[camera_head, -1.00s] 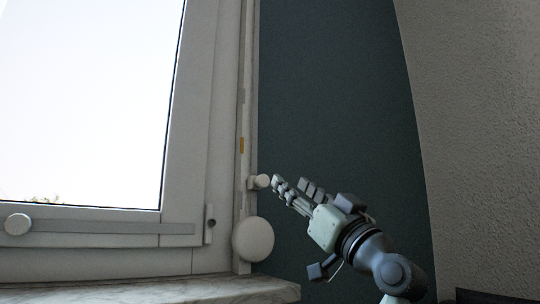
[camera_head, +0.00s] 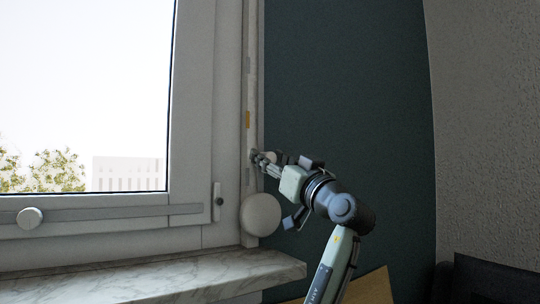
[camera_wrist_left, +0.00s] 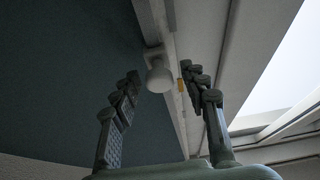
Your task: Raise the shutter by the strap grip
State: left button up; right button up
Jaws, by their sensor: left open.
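The strap grip, a small white knob (camera_head: 267,155), sits on a pale vertical strip (camera_head: 251,90) beside the window frame. In the left wrist view the knob (camera_wrist_left: 159,77) shows between the fingertips, nearer the left finger. My left gripper (camera_head: 264,163) is open, its fingers reaching left around the knob; I cannot tell whether they touch it. It also shows in the left wrist view (camera_wrist_left: 166,78). The shutter itself is not visible; the window pane (camera_head: 85,90) is bright and uncovered. My right gripper is not in view.
A large round white disc (camera_head: 261,214) sits just below the grip. A marble sill (camera_head: 170,278) lies under the window, with a window handle knob (camera_head: 30,218) at left. A dark green wall (camera_head: 350,90) is behind my arm. An orange mark (camera_head: 248,119) is above the grip.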

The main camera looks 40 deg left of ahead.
pick_arm(q)
jog(key=shift+w+a+r, duration=0.1)
jog(key=shift+a+r, duration=0.05)
jog(key=shift+a, duration=0.05)
grip_shut()
dwell(0.4)
